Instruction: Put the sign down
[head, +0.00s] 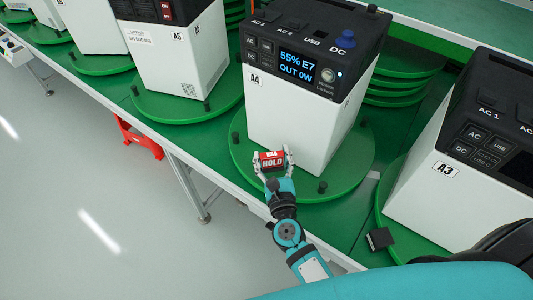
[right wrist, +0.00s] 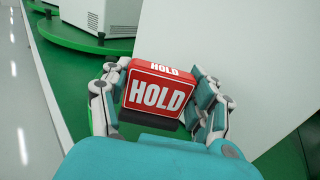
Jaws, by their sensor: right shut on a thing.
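A small red sign (head: 271,161) with white HOLD lettering is between the fingers of my right gripper (head: 272,165), in front of the power station labelled A4 (head: 290,120). In the right wrist view the sign (right wrist: 157,92) is upright with its face towards the camera, and the fingers of my right gripper (right wrist: 160,100) close on it from both sides. A4 stands on a green round turntable (head: 345,180), and its display reads 55% E7, OUT 0W. I cannot tell whether the sign touches the turntable. My left gripper is not in view.
Power station A3 (head: 440,200) stands on another turntable at the right, with a small dark block (head: 380,239) at its edge. A5 (head: 185,55) stands at the left. A red stool (head: 140,138) is on the floor below the green bench's edge.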

